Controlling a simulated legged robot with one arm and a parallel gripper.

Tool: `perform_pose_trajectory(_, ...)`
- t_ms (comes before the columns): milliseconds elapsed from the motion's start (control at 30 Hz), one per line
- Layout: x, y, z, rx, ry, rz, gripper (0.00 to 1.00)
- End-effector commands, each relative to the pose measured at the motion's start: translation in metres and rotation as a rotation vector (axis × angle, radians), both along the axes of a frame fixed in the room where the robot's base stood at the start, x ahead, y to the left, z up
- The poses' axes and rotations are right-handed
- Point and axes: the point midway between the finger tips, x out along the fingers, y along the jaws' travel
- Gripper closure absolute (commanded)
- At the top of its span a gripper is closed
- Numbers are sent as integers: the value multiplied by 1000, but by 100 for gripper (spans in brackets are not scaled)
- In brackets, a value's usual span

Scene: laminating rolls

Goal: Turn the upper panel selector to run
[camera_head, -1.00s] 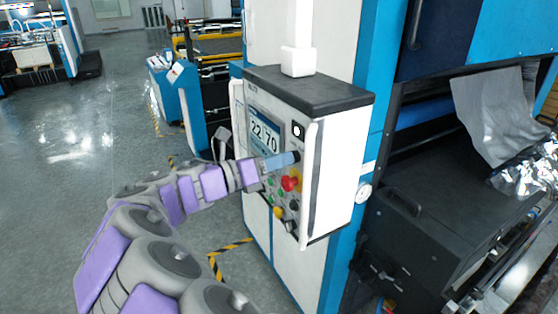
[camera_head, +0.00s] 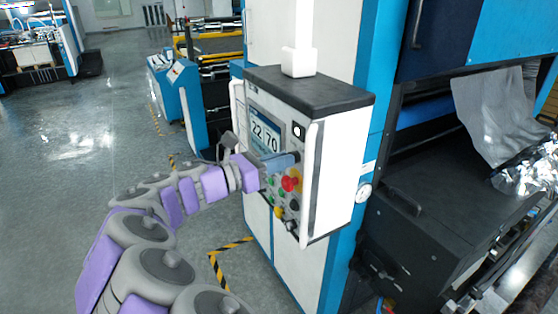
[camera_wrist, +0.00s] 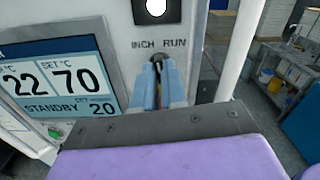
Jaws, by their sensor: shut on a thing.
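The control panel box (camera_head: 335,180) shows in the head view, with my arm reaching to it from the left. The upper selector (camera_wrist: 157,58) sits under the labels INCH and RUN in the wrist view. It is mostly hidden between the blue fingers of my gripper (camera_wrist: 160,72), so I cannot tell which way its pointer faces. My gripper is shut on the selector, and in the head view its fingertips (camera_head: 292,158) reach the panel face just above the red button.
The panel screen (camera_wrist: 58,80) reads 22, 70 and STANDBY. A red mushroom button (camera_head: 291,181) and several smaller buttons lie below the selector. A white handle bar (camera_wrist: 238,50) stands to the right of the selector. Open floor (camera_head: 90,130) lies left of the panel.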

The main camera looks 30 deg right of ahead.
Motion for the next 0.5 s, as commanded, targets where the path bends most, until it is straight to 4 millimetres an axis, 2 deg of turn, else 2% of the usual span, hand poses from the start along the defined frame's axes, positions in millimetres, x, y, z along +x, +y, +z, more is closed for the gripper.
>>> perform_pose_trajectory(500,0,0,-5,21,-454,1,100)
